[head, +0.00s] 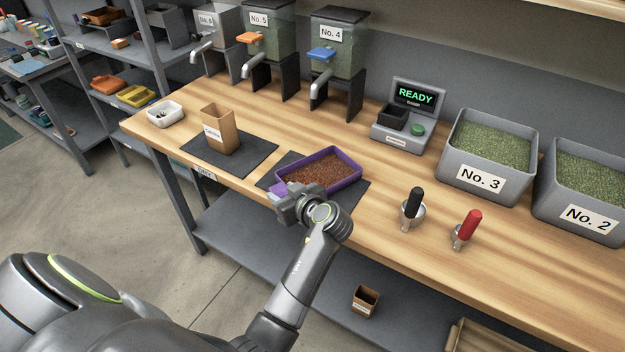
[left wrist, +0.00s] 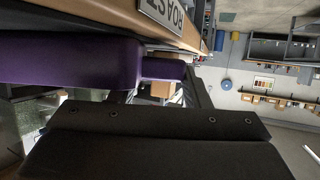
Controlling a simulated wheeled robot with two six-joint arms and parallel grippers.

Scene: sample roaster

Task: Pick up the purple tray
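The purple tray (head: 345,183) lies on a dark mat (head: 352,203) on the wooden bench and is filled with reddish-brown grains. My left gripper (head: 286,196) is at the tray's near left end, by a purple tab (head: 278,196) there. The gripper hides part of that end. In the left wrist view the tray's purple side (left wrist: 70,62) is very close, just above a dark gripper part. The frames do not show whether the fingers are closed on the tab. My right gripper is out of view.
A brown container (head: 218,130) stands on another mat to the left, near a small white bowl (head: 166,114). A READY display unit (head: 412,100), grey bins No. 3 (head: 480,180) and No. 2 (head: 590,215), and black- and red-handled tools (head: 413,203) stand to the right. Dispensers line the back.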

